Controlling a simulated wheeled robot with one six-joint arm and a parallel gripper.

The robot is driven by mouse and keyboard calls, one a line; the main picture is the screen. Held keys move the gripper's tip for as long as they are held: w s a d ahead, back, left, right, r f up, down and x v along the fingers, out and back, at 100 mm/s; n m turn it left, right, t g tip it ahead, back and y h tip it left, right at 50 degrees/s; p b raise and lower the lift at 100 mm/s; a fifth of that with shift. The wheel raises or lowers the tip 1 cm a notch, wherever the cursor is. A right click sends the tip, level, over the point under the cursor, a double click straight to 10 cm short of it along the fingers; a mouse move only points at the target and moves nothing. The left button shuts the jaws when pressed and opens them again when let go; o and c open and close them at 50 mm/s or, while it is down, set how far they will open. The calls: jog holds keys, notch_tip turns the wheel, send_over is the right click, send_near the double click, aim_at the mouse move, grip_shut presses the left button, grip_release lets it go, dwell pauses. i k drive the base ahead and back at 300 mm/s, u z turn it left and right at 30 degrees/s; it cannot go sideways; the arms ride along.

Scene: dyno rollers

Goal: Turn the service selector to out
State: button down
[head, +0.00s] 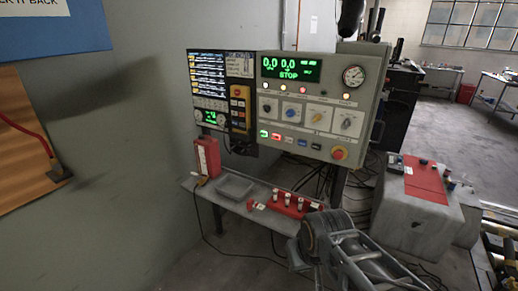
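The grey control panel (315,144) is mounted ahead, right of centre. My arm (350,252) shows low in the picture, below and apart from the panel. I cannot make out my gripper's fingers.
A narrow shelf (236,204) below the panel holds a grey tray (236,186), a red box (207,157) and a red rack (291,203). Colored push buttons and a red emergency stop (338,153) sit below the selectors. A grey block (420,223) stands at right.

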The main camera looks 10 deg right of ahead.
aim_at(347, 123)
jog(key=k, duration=0.5)
jog(key=z, duration=1.55)
jog(key=i, duration=1.15)
jog(key=u, duration=1.5)
